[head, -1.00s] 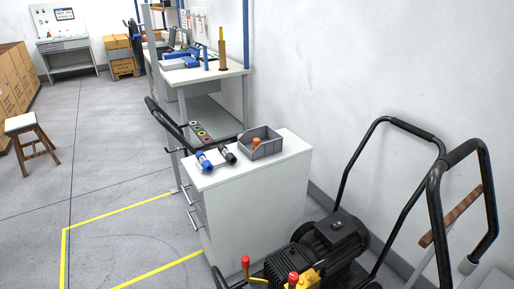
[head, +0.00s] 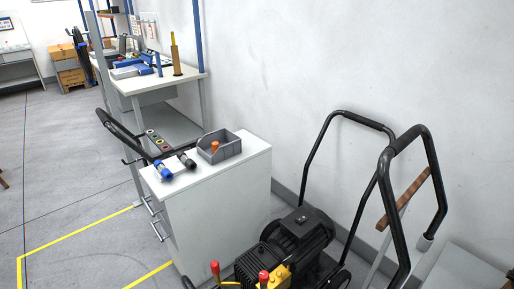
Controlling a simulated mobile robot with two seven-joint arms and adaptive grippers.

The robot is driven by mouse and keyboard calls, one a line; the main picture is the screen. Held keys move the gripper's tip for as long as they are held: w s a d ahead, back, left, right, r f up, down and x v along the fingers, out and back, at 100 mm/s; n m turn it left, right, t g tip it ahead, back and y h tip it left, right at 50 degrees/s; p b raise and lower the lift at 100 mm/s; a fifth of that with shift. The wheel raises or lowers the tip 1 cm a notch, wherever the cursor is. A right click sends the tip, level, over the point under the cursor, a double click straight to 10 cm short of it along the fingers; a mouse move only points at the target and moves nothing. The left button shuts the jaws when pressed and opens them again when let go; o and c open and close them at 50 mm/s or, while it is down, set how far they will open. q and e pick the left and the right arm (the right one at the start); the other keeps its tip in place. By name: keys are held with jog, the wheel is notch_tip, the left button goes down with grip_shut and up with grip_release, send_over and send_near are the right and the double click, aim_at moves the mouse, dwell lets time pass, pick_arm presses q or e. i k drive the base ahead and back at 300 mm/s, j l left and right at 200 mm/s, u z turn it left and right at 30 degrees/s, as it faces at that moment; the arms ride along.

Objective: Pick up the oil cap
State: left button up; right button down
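No part is clearly recognisable as the oil cap at this size. A small orange piece (head: 215,147) sits in a grey open bin (head: 226,151) on top of the white cabinet (head: 222,208). A black pressure washer (head: 299,232) stands at the lower middle. It has a yellow part (head: 277,279) with a red knob (head: 264,276) on it, and another red knob (head: 215,267) beside it to the left. The bottom of the washer is cut off by the picture edge. Neither of my grippers is in view.
A blue-ended item (head: 163,172) and a black-ended item (head: 187,161) lie on the cabinet. The washer's black handle frame (head: 397,205) rises at the right, near the white wall. A workbench (head: 158,83) stands behind. Open floor (head: 70,170) lies at left.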

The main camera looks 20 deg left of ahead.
aim_at(215, 145)
jog(key=j+z, duration=0.75)
jog(key=z, duration=0.2)
jog(key=k+j+z, duration=0.1)
jog(key=j+z, duration=0.35)
jog(key=k+j+z, duration=0.15)
jog(key=z, duration=0.3)
